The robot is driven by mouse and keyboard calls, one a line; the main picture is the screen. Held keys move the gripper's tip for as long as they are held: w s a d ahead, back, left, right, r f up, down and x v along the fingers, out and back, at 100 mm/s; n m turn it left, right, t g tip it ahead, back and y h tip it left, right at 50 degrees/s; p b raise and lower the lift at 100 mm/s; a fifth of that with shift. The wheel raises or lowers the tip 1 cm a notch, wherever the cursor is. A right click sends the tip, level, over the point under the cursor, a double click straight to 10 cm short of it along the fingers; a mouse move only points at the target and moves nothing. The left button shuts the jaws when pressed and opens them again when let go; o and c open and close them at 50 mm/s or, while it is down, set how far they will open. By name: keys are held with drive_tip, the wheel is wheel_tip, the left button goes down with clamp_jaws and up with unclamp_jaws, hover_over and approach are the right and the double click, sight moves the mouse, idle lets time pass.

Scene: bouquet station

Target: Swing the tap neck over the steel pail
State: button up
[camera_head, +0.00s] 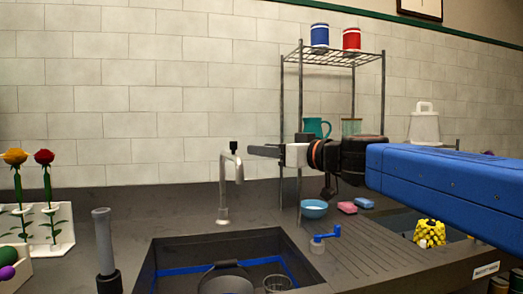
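The tap (223,190) is a pale metal post on the dark counter behind the sink. Its neck (238,170) bends over at the top and its outlet points down; a small black piece sits on top. A grey round vessel with a hoop handle, seemingly the steel pail (226,282), is in the sink, cut off by the bottom edge. My gripper (252,151) reaches in from the right at the height of the neck, its tips just right of it. I cannot tell whether they touch. The fingers show edge-on, so their opening is hidden.
The sink (160,262) also holds a clear glass (278,284). A blue-handled valve (325,235), a blue bowl (314,209) and two soap-like blocks are to its right. A wire rack (334,57) stands behind my arm. A grey upright cylinder (104,240) and roses are at left.

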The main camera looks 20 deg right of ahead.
drive_tip(key=shift+w+f, duration=0.1)
drive_tip(key=shift+w, duration=0.15)
clamp_jaws()
drive_tip(key=w+d+f+n+g+y, duration=0.3)
drive_tip(key=w+f+n+g+y, duration=0.1)
drive_tip(key=f+n+g+y, duration=0.15)
drive_tip(key=s+d+f+n+g+y, duration=0.3)
drive_tip(key=d+n+g, duration=0.2)
drive_tip(key=d+g, duration=0.3)
drive_tip(key=w+a, duration=0.2)
drive_tip(key=a, duration=1)
drive_tip(key=shift+w+a+t, duration=0.2)
drive_tip(key=shift+t, duration=0.15)
